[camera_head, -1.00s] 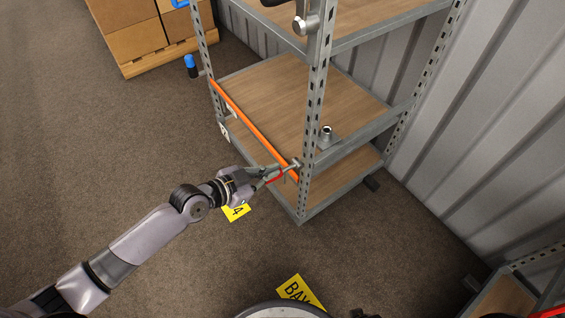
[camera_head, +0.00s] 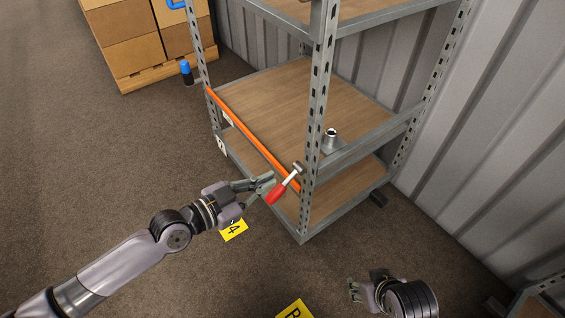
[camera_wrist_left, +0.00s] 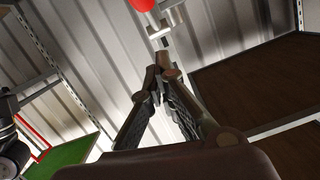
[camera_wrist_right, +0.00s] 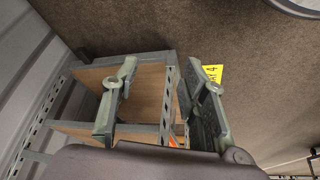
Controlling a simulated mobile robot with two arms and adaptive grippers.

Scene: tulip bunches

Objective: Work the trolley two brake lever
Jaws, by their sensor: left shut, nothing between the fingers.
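A lever with a red grip (camera_head: 277,194) sits at the near corner post of a grey metal shelf unit (camera_head: 312,130). Its metal pivot (camera_head: 296,168) is beside the end of an orange bar. The lever slants down and left from the pivot. My left gripper (camera_head: 270,181) is shut and empty, close by the lever's left side; I cannot tell if they touch. In the left wrist view its fingertips (camera_wrist_left: 162,72) meet below a red end (camera_wrist_left: 142,4). My right gripper (camera_head: 354,290) is low in the head view; its fingers (camera_wrist_right: 163,75) are open and empty.
The orange bar (camera_head: 250,134) runs along the shelf's front. A metal fitting (camera_head: 331,141) stands on the wooden deck. Cartons on a pallet (camera_head: 165,70) and a blue-topped bottle (camera_head: 187,73) are at the back left. A corrugated wall (camera_head: 500,130) closes the right. Floor at left is clear.

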